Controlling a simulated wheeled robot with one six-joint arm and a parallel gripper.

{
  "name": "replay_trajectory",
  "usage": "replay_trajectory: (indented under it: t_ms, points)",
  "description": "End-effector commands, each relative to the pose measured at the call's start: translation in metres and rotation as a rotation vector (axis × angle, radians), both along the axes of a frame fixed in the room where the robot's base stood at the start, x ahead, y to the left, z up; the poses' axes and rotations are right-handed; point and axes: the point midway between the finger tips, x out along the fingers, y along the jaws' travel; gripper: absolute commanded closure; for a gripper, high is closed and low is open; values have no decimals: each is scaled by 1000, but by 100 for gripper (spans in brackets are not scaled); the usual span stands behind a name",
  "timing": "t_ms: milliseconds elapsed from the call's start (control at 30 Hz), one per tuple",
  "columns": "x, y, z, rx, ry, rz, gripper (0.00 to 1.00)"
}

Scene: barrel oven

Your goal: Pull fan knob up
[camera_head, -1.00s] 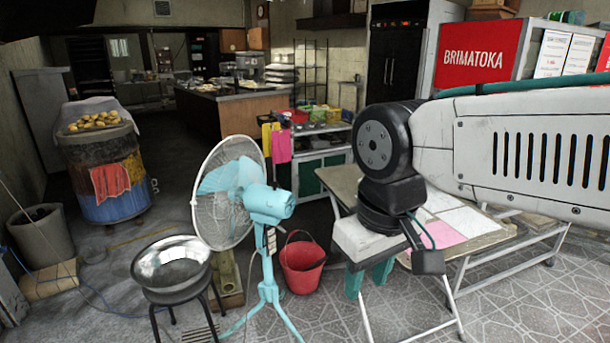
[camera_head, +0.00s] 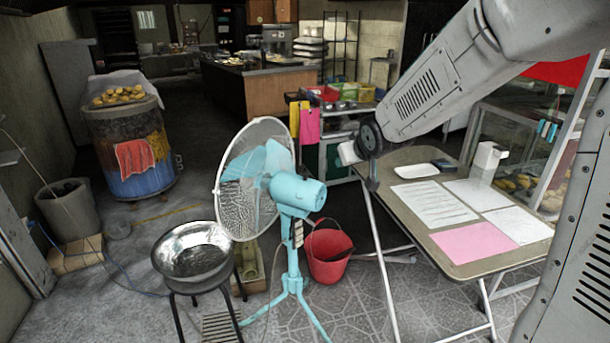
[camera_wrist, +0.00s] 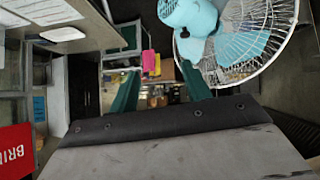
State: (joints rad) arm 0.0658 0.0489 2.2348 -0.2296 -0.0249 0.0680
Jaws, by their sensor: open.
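The turquoise fan (camera_head: 298,193) stands on a tripod left of the table, its white round cage facing left. In the wrist view its motor housing (camera_wrist: 190,14) is at the top, with the cage to the right. A small stub (camera_wrist: 184,34) at the housing's edge may be the fan knob; I cannot tell for sure. In the head view no knob can be made out. My gripper (camera_wrist: 160,88) shows two green fingers spread apart in the wrist view, with nothing between them. In the head view my wrist hides the fingers; it is right of the fan, apart from it.
A folding table (camera_head: 466,247) with papers stands to the right under my arm. A red bucket (camera_head: 328,268) is beside the fan's legs. A metal bowl (camera_head: 190,262) on a stool is left of the fan. A barrel (camera_head: 130,165) stands farther back left.

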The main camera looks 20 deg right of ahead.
Motion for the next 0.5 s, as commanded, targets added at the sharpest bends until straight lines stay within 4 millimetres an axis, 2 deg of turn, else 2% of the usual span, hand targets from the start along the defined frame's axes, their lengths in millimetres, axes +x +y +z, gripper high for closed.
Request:
replay_trajectory:
  t_ms: [33, 200, 333, 500]
  points:
    - [26, 0, -16, 7, -44, 22, 52]
    - [98, 9, -56, 45, -242, 114, 52]
    - [136, 17, -92, 97, -389, 187, 52]
    - [159, 29, -134, 174, -543, 267, 52]
